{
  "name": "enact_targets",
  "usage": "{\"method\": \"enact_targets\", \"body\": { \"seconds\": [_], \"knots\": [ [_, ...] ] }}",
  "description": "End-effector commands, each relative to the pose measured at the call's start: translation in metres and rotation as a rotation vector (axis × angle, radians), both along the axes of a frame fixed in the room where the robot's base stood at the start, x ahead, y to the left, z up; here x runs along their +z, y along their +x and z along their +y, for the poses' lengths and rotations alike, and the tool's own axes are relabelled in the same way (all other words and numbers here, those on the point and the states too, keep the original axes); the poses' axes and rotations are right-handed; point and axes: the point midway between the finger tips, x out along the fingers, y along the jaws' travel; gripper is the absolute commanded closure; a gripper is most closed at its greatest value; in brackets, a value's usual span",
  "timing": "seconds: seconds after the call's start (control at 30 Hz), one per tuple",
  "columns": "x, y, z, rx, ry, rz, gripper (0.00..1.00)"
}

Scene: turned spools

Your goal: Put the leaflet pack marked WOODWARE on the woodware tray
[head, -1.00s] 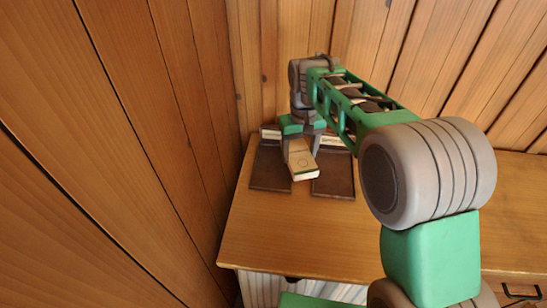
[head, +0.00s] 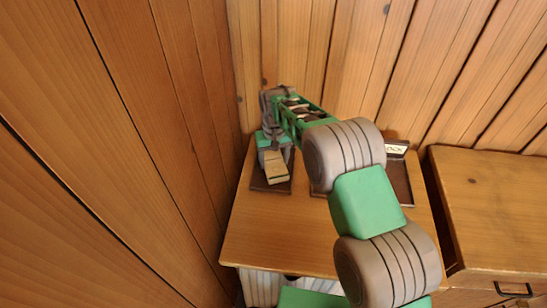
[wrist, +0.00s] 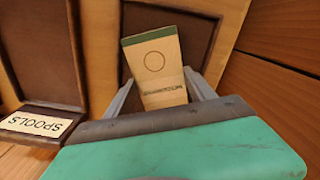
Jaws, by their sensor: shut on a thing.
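My gripper (head: 271,150) is shut on a cream leaflet pack (head: 276,168) with a dark green end band. In the wrist view the pack (wrist: 156,68) sits between the two fingers (wrist: 160,88), showing a circle and a small printed line too blurred to read surely. The pack is over the leftmost dark brown tray (head: 271,186), whose rim (wrist: 180,13) shows behind it in the wrist view. I cannot tell whether the pack touches this tray. The tray's label is hidden behind my gripper.
A neighbouring tray carries a SPOOLS sign (wrist: 38,123). A tray with a partly hidden sign (head: 395,149) stands farther right, past my arm. Wooden walls stand close at the left and back. The table front (head: 270,228) is clear.

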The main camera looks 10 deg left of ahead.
Motion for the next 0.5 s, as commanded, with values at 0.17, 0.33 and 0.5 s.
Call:
{"method": "enact_targets", "body": {
  "seconds": [0.17,0.33,0.5],
  "knots": [
    [-0.0013,0.0015,0.0006,0.000,0.003,-0.005,0.84],
    [-0.0058,0.0012,0.0005,0.000,0.002,-0.005,0.84],
    [-0.0048,0.0009,0.0003,0.000,0.002,-0.004,0.25]
  ]
}}
